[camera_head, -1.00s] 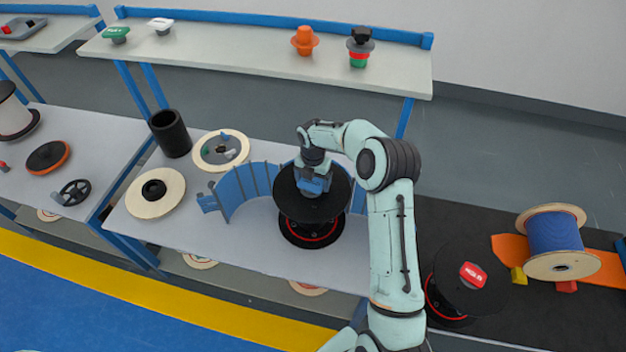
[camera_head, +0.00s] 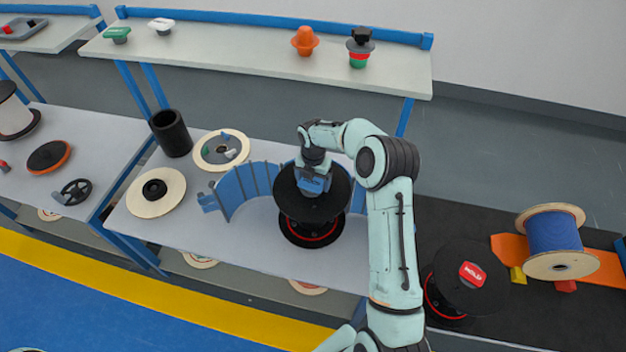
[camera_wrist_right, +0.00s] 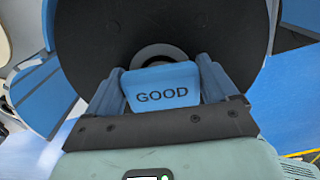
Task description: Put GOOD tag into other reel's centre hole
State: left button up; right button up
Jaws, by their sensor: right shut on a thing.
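The blue GOOD tag (camera_wrist_right: 162,88) is between the fingers of my right gripper (camera_wrist_right: 160,76), which is shut on it. In the head view my right gripper (camera_head: 314,188) points down over the middle of a black reel (camera_head: 290,205) standing on the bench. The wrist view shows the reel's black flange (camera_wrist_right: 95,45) and a pale ring around its centre hole (camera_wrist_right: 158,52) just beyond the tag. The tag hides most of the hole, so I cannot tell whether its lower end is inside. Another black reel (camera_head: 450,265) at right carries a red HOLD tag (camera_head: 472,274). My left gripper is not in view.
A curved blue fence (camera_head: 240,187) stands close left of the reel. A blue cable reel (camera_head: 553,232) lies at right.

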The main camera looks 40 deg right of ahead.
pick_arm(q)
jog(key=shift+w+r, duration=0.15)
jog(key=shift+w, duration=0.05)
pick_arm(e)
jog(key=shift+s+d+f, duration=0.15)
jog(key=shift+s+f, duration=0.1)
jog(key=shift+f, duration=0.5)
pick_arm(q)
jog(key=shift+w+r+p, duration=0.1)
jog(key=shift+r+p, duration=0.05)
jog(key=shift+p, duration=0.15)
pick_arm(e)
jog(key=shift+r, duration=0.25)
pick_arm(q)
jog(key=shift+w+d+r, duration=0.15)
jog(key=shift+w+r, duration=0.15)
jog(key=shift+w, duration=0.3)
pick_arm(e)
jog(key=shift+w+d+r, duration=0.15)
jog(key=shift+w+r, duration=0.25)
jog(key=shift+r, duration=0.15)
jog(key=shift+r, duration=0.2)
pick_arm(q)
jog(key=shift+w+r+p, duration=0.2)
jog(key=shift+p, duration=0.2)
pick_arm(e)
jog(key=shift+w, duration=0.15)
